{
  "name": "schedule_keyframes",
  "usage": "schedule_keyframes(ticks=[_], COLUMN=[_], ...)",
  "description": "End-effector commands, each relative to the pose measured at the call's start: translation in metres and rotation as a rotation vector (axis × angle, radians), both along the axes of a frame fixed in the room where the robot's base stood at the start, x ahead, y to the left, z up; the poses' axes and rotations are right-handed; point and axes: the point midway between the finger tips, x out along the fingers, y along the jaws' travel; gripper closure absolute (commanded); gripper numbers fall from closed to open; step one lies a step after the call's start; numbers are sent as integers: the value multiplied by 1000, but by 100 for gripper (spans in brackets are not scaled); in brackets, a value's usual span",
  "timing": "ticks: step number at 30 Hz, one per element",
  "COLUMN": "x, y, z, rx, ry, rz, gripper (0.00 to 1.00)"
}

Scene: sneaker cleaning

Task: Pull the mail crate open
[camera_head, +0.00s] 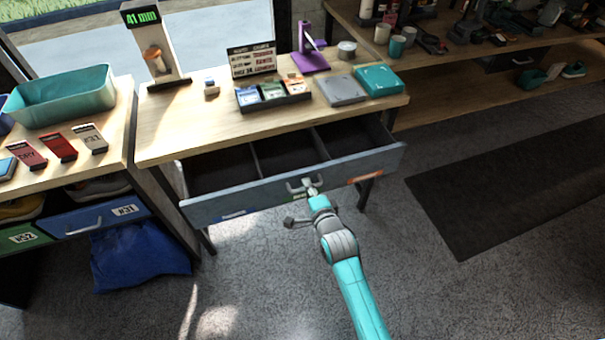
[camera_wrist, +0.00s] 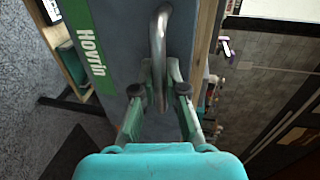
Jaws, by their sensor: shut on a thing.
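The mail crate (camera_head: 262,197) is a wide grey-blue drawer under the middle table. It stands pulled out and shows three empty-looking compartments. Its front has a metal handle (camera_head: 300,183) in the middle and blue, green and orange labels. My gripper (camera_head: 312,189) is at this handle, in front of the drawer. In the wrist view, the fingers of my gripper (camera_wrist: 160,80) are closed around the curved handle (camera_wrist: 160,30). A green label reading Hovrin (camera_wrist: 88,45) is beside it on the drawer front. The exact finger contact is partly hidden.
The table (camera_head: 200,122) above holds a card rack (camera_head: 273,98), a purple stand (camera_head: 309,60) and a teal box (camera_head: 378,79). A blue bag (camera_head: 138,255) lies on the floor at left. A dark mat (camera_head: 520,190) lies at right. The floor before the drawer is mostly clear.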

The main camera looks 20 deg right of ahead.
Motion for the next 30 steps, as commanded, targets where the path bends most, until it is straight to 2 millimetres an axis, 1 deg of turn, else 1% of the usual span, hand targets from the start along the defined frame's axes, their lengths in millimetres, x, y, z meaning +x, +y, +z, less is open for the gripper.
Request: schedule_keyframes(ticks=[1, 3, 6, 9, 12, 18, 27, 28, 29, 30], x=[-14, -29, -47, -60, -69, -75, -75, -75, -75, -75], y=[0, 0, 0, 0, 0, 0, 0, 0, 0, 0], z=[-2, -2, -2, -1, -1, 0, -1, -1, 0, 0], rx=[0, 0, 0, 0, 0, 0, 0, 0, 0, 0], ry=[4, 4, 4, 2, 2, 1, 1, 1, 1, 1], rz=[0, 0, 0, 0, 0, 0, 0, 0, 0, 0], gripper=[100, 100, 100, 100, 100, 100, 100, 84, 77, 67])
